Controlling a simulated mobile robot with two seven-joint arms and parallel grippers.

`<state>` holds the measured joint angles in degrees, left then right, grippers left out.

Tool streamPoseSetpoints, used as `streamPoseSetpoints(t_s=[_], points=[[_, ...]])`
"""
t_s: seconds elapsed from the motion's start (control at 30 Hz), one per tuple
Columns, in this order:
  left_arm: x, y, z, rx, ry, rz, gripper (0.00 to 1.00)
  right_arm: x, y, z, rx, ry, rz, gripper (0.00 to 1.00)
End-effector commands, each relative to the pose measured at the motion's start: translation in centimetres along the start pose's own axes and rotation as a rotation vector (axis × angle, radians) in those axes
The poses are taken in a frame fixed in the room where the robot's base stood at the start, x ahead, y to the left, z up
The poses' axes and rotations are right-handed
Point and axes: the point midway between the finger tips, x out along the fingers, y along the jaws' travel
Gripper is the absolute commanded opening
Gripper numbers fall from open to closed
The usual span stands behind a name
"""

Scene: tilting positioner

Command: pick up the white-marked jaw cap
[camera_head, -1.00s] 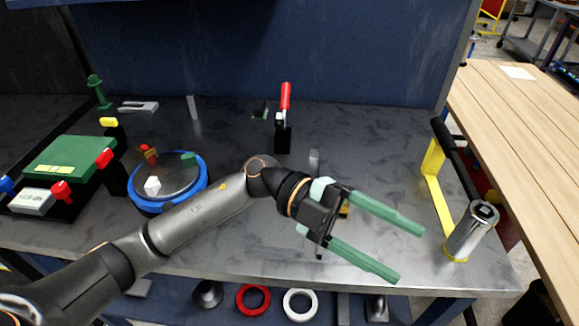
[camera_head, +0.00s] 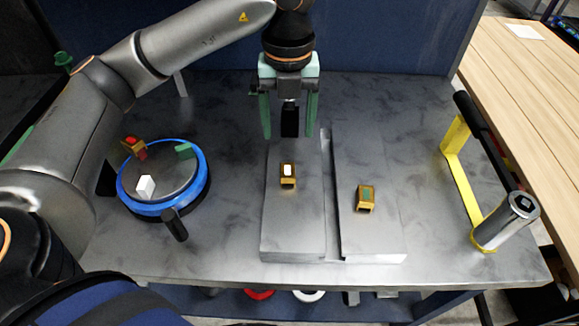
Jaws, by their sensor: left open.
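The white-marked jaw cap (camera_head: 288,175) is a small orange-brown block with a white patch on top. It lies on the left one of two grey plates (camera_head: 291,225) in the middle of the table. My left gripper (camera_head: 289,133) has green fingers and points down above the table, behind the cap in the picture. Its fingers are apart, and a black block (camera_head: 290,119) shows between or behind them; I cannot tell whether they touch it. A similar cap with a green mark (camera_head: 365,198) lies on the right plate (camera_head: 385,242). My right gripper is not in view.
A blue-rimmed round turntable (camera_head: 203,188) with white, green and red pieces stands at the left, with a black handle (camera_head: 175,225) at its front. A yellow bracket (camera_head: 462,185) and a metal cylinder (camera_head: 505,222) stand at the right.

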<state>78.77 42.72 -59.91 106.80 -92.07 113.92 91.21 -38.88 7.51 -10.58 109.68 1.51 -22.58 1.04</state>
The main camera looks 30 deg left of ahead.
Motion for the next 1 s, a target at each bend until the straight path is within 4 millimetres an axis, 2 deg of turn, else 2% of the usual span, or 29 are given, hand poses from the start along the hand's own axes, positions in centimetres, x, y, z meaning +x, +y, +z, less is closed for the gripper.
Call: streamPoseSetpoints(t_s=[0.1, 0.3, 0.47, 0.8, 1.0], points=[[2.4, 0.1, -0.1, 0.001, 0.007, 0.003, 0.72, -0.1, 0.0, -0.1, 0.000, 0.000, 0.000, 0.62], [5.4, 0.0, -0.1, 0.004, 0.006, -0.001, 0.72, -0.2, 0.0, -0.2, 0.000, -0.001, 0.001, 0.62], [6.4, 0.0, -0.2, 0.004, 0.005, -0.001, 0.72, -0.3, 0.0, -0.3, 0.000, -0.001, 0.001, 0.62], [10.9, 0.2, -0.2, 0.005, 0.007, -0.001, 0.72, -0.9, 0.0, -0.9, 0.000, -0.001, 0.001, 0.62], [11.3, 0.1, -0.1, 0.005, 0.005, -0.003, 0.72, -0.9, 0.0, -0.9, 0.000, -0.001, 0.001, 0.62]])
